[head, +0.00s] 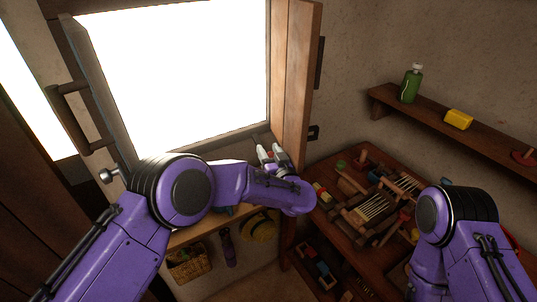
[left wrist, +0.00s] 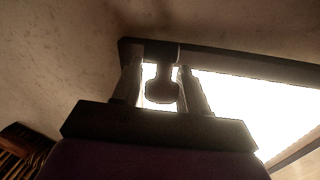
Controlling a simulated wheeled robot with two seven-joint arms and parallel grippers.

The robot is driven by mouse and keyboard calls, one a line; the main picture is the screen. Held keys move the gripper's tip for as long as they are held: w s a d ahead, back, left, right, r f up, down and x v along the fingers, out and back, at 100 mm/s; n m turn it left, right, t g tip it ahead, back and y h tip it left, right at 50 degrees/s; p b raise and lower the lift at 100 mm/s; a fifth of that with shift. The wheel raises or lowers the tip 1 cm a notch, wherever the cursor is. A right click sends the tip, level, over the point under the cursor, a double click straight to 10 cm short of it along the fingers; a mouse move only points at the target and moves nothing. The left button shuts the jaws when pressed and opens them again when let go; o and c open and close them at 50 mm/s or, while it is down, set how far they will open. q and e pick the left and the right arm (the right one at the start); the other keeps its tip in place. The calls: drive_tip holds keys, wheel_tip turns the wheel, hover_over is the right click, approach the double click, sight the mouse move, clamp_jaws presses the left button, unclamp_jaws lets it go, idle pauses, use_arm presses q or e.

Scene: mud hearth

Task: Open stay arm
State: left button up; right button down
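My left gripper (head: 269,152) is at the lower right corner of the bright window (head: 185,75), by the wooden frame post (head: 291,85). In the left wrist view its two fingers (left wrist: 161,88) are apart. A dark rounded knob (left wrist: 161,90) hangs between them from a dark bar (left wrist: 148,50), which looks like the stay arm. Bright gaps show between the knob and the fingers, so they do not appear closed on it. In the head view the gripper and arm largely hide this part. My right arm is at lower right; its gripper is out of view.
A sash with a dark handle (head: 72,118) stands at left. A wooden table (head: 338,240) with a small loom (head: 383,207) and loose pieces is at right. A wall shelf (head: 440,122) holds a green bottle (head: 411,84) and yellow block (head: 459,119). A basket (head: 188,266) sits below.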

use_arm(q)
drive_tip(key=shift+o, duration=0.7)
drive_tip(key=shift+f, duration=0.15)
drive_tip(key=shift+s, duration=0.1)
drive_tip(key=p+v, duration=0.2)
drive_tip(key=v, duration=0.8)
drive_tip(key=shift+d, duration=0.25)
